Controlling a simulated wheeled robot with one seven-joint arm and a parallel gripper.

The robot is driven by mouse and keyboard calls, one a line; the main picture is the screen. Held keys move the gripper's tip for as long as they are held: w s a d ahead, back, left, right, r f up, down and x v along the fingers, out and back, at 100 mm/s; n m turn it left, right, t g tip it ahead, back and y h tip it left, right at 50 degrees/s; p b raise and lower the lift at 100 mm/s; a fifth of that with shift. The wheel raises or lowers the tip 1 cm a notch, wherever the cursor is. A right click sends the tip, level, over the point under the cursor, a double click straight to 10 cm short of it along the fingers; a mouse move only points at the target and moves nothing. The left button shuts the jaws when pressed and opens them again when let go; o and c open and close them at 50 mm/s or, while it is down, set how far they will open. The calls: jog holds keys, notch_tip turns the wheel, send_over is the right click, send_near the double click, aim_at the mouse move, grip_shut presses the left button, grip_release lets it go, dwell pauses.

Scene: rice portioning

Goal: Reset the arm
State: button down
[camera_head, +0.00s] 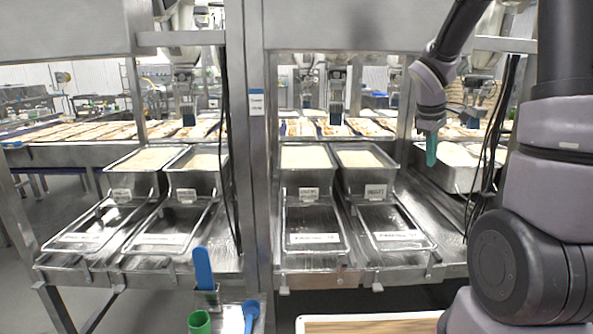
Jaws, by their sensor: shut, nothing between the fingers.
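My arm comes in from the right side of the head view. My gripper (431,150) hangs pointing down at the right, with teal fingertips that look closed together and hold nothing. It is in front of the steel frame, to the right of the two middle rice bins. The rice-filled bins (366,186) and (307,190) stand on the steel rack in the middle. Two more rice bins (197,182) and (138,183) stand to the left of the post. Another steel container (452,177) is behind and right of my gripper, partly hidden.
Empty wire-framed trays (316,242) lie in front of the bins. A steel post (262,200) divides the rack. A blue spatula (204,270), a green cup (199,322) and a blue spoon (250,314) are at the bottom.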

jog(key=s+a+r+m+t+y, duration=0.2)
jog(key=s+a+r+m, duration=0.3)
jog(key=s, duration=0.5)
jog(key=s+a+r+m+t+y, duration=0.2)
jog(key=s+a+r+m, duration=0.4)
jog(key=s+r, duration=0.4)
jog(key=shift+s+a+t+y, duration=0.3)
jog(key=shift+a+t+y, duration=0.1)
jog(key=shift+a+y, duration=0.1)
